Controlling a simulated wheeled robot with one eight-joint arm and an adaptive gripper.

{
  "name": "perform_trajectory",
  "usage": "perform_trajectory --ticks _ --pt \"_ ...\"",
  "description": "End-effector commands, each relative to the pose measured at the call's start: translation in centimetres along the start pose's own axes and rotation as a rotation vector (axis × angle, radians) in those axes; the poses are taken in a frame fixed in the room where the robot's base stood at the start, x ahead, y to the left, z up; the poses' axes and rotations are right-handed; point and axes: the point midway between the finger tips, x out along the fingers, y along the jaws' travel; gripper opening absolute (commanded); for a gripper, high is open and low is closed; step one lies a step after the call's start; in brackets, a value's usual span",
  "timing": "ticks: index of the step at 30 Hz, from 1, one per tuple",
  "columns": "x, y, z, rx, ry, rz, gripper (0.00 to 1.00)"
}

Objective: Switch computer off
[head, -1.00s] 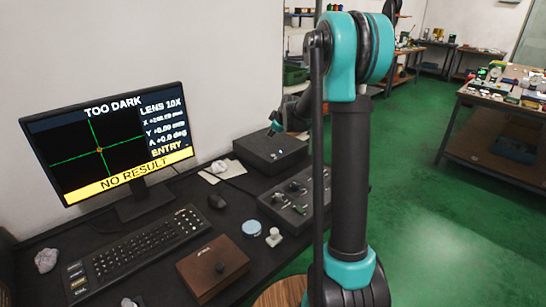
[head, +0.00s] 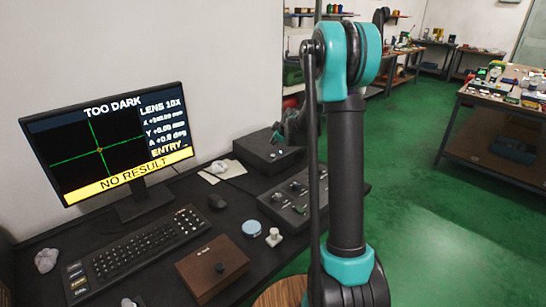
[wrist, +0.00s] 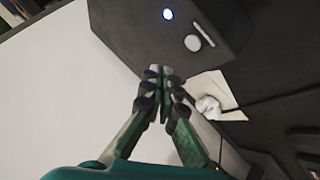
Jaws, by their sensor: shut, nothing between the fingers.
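The monitor (head: 110,140) stands on the dark desk and is lit, showing "TOO DARK" and a yellow "NO RESULT" bar. A black box (head: 255,155) stands at the back of the desk. In the wrist view the black box (wrist: 215,30) has a blue-white light (wrist: 168,14) and a pale round button (wrist: 193,43). I cannot tell whether this box is the computer. My gripper (wrist: 160,76) is shut and empty, its fingertips beside the box in the picture.
The keyboard (head: 135,255), mouse (head: 217,202), a brown box (head: 213,268), a blue-lidded round tin (head: 252,227) and a control panel (head: 290,203) crowd the desk. Crumpled paper (wrist: 208,107) lies on a sheet by the black box. A white wall is behind.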

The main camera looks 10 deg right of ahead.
Motion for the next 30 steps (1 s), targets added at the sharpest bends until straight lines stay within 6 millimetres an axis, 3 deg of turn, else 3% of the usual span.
perform_trajectory --ticks 11,30 --pt "2.5 -1.8 1.8 0.0 0.0 0.0 0.0" --pt "2.7 -2.0 2.0 0.0 0.0 0.0 0.0"
